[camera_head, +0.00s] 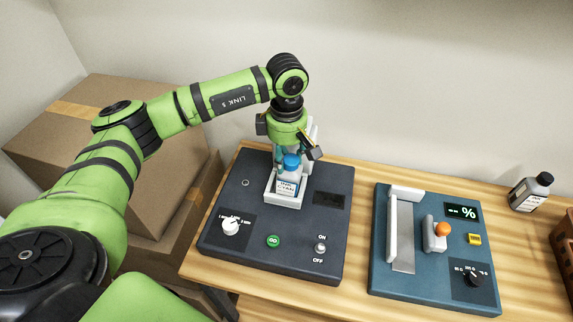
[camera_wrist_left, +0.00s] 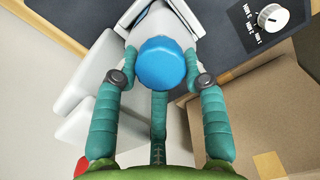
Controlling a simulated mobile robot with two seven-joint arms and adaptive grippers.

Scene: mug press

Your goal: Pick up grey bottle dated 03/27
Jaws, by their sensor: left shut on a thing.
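A grey bottle (camera_head: 531,193) with a dark cap and a pale label stands at the far right of the table; its date is too small to read. My left gripper (camera_head: 290,163) is well away from it, over the dark device. My right gripper is not in view.
The dark device (camera_head: 259,255) has a dial, a green button and an ON/OFF switch. A blue device (camera_head: 382,270) with a white press and orange knob stands right of it. Cardboard boxes (camera_head: 120,135) fill the left. A brown container (camera_head: 564,240) is cut off at right.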

